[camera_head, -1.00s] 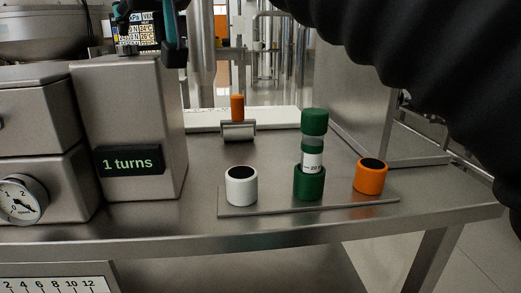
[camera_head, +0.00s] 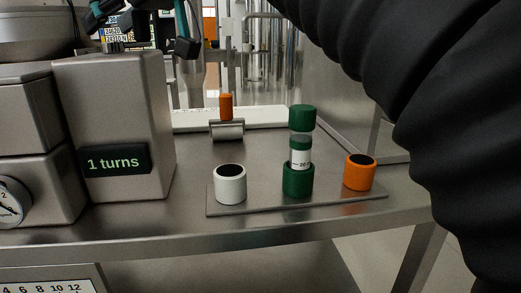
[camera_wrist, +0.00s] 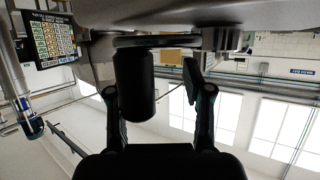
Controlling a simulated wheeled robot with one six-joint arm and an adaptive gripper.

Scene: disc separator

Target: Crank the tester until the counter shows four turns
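The tester is a grey metal box (camera_head: 120,120) at the left in the head view. Its dark counter (camera_head: 116,160) reads "1 turns" in green. In the wrist view, a black cylindrical crank handle (camera_wrist: 134,85) hangs from a flat crank arm (camera_wrist: 158,41), beside a metal hub (camera_wrist: 221,38). My gripper (camera_wrist: 150,86) is open with the handle between its fingers. The handle is close to the left finger, and a gap shows before the right finger pad. The gripper (camera_head: 142,28) also shows at the top of the head view, above the tester; contact is unclear.
A white cup (camera_head: 230,184), a green tube in a green holder (camera_head: 298,181) and an orange cup (camera_head: 359,173) stand on a thin plate on the metal table. An orange-topped piece (camera_head: 226,106) stands behind. A dial gauge (camera_head: 10,203) is at far left.

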